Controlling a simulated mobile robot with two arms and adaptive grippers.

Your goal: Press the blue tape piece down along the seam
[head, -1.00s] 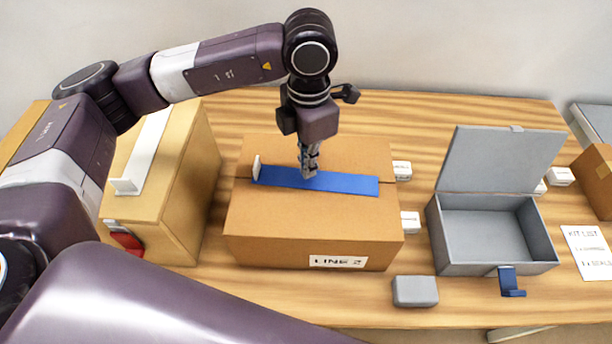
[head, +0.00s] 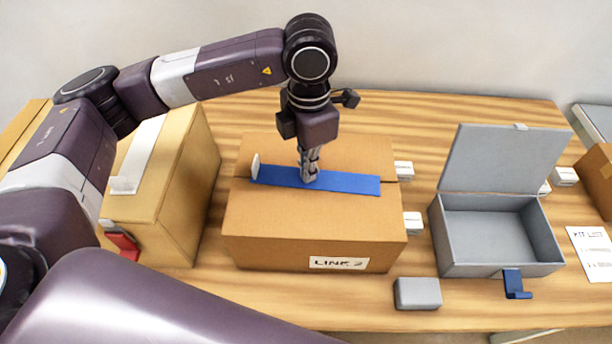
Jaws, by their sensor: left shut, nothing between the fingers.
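The blue tape piece (head: 348,184) lies as a flat strip across the top of the closed cardboard box (head: 300,224), along the seam line. Its left end meets a small white tab (head: 256,167) that stands up from the box top. My left gripper (head: 309,180) points straight down with its fingers shut and empty. Its fingertips are at the tape, left of the strip's middle, and appear to touch it. The tips hide a small patch of the tape. The right gripper is not in view.
A second cardboard box (head: 178,190) with a white strip stands at the left. An open grey case (head: 493,235) stands at the right, with a grey block (head: 417,293) in front of it. Small white boxes (head: 412,223) sit beside the taped box. A kit list (head: 592,252) lies far right.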

